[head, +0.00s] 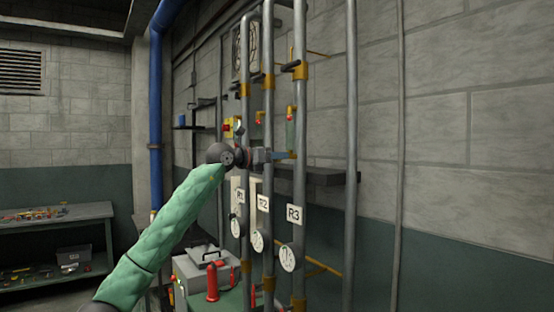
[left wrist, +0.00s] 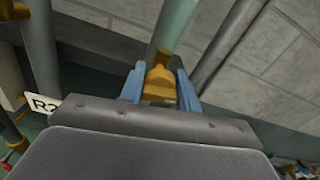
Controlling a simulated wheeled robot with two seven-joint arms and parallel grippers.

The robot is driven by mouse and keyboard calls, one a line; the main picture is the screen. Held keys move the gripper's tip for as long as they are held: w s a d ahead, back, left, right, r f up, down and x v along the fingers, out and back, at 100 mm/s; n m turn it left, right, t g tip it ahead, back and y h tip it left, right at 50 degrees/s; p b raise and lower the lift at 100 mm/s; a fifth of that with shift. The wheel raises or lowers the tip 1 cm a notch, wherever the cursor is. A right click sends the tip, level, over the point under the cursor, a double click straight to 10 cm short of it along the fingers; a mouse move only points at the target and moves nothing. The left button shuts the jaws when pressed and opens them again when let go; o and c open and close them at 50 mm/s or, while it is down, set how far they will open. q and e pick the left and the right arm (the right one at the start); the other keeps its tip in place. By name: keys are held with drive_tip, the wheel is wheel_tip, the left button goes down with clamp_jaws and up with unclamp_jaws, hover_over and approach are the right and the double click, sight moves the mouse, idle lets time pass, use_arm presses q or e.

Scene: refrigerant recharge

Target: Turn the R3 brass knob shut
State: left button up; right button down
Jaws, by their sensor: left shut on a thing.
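The R3 pipe stands upright in the middle of the head view, with a white R3 label (head: 294,214) on it. My left gripper (head: 286,155) reaches in from the left at mid-height of this pipe. In the left wrist view its blue fingers stand on both sides of a brass knob (left wrist: 160,82), and the gripper is shut on it. In the head view the knob is hidden by the gripper and pipe. My right gripper is not in view.
Pipes with R1 (head: 240,196) and R2 (head: 263,203) labels stand close left of R3. A round gauge (head: 288,258) hangs below the R3 label. A dark shelf (head: 330,177) is behind the pipes. A workbench (head: 60,212) is at the far left.

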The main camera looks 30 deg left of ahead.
use_arm(q)
drive_tip(key=n+b, duration=0.1)
drive_tip(key=n, duration=0.6)
drive_tip(key=shift+a+b, duration=0.1)
drive_tip(key=shift+b, duration=0.2)
drive_tip(key=shift+n, duration=1)
drive_tip(key=n, duration=0.4)
drive_tip(key=shift+f+b, duration=0.1)
drive_tip(key=shift+b, duration=0.25)
drive_tip(key=shift+n, duration=1.6)
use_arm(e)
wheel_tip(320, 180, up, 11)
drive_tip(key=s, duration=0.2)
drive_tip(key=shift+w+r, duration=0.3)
